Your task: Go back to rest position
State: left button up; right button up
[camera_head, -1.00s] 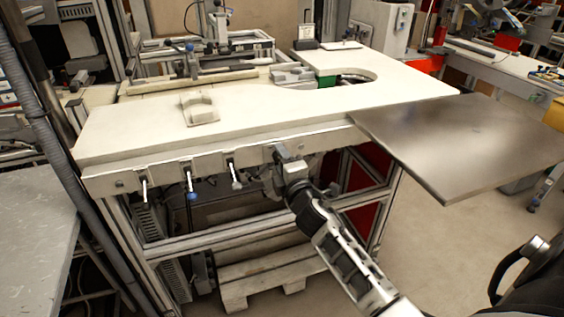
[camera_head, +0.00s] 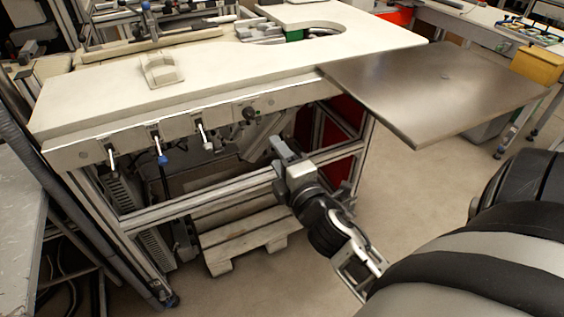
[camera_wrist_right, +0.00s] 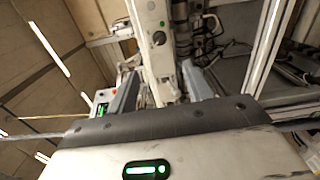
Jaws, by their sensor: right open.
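My right gripper (camera_head: 277,150) is in front of the white workbench (camera_head: 90,95), below the level of its top and apart from its front edge. It is open and empty. In the right wrist view, two grey fingers stand apart with a gap between them (camera_wrist_right: 160,85). My right arm reaches in from the lower right in the head view. A row of small switches (camera_head: 160,150) lines the bench front, with a black knob (camera_head: 249,114) at its right end. My left gripper is not in view.
A flat metal plate (camera_head: 430,90) juts out from the bench's right side, above and to the right of my right gripper. A wooden pallet (camera_head: 240,235) lies under the bench. A grey table (camera_head: 18,215) stands at the left. Floor is clear at the lower middle.

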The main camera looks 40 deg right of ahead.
jog(key=shift+s+a, duration=0.1)
jog(key=shift+s, duration=0.4)
jog(key=s+a+f+m+g+y, duration=0.3)
jog(key=s+a+f+m, duration=0.2)
jog(key=a+f+m, duration=0.1)
jog(key=s+a+f+m+g+y, duration=0.3)
jog(key=s+a+f+m+y, duration=0.1)
jog(key=a+f+m, duration=0.3)
jog(key=s+a+f, duration=0.1)
jog(key=a+f, duration=0.1)
jog(key=a, duration=0.1)
jog(key=shift+s+g, duration=0.25)
jog(key=shift+g, duration=0.15)
jog(key=shift+a, duration=0.1)
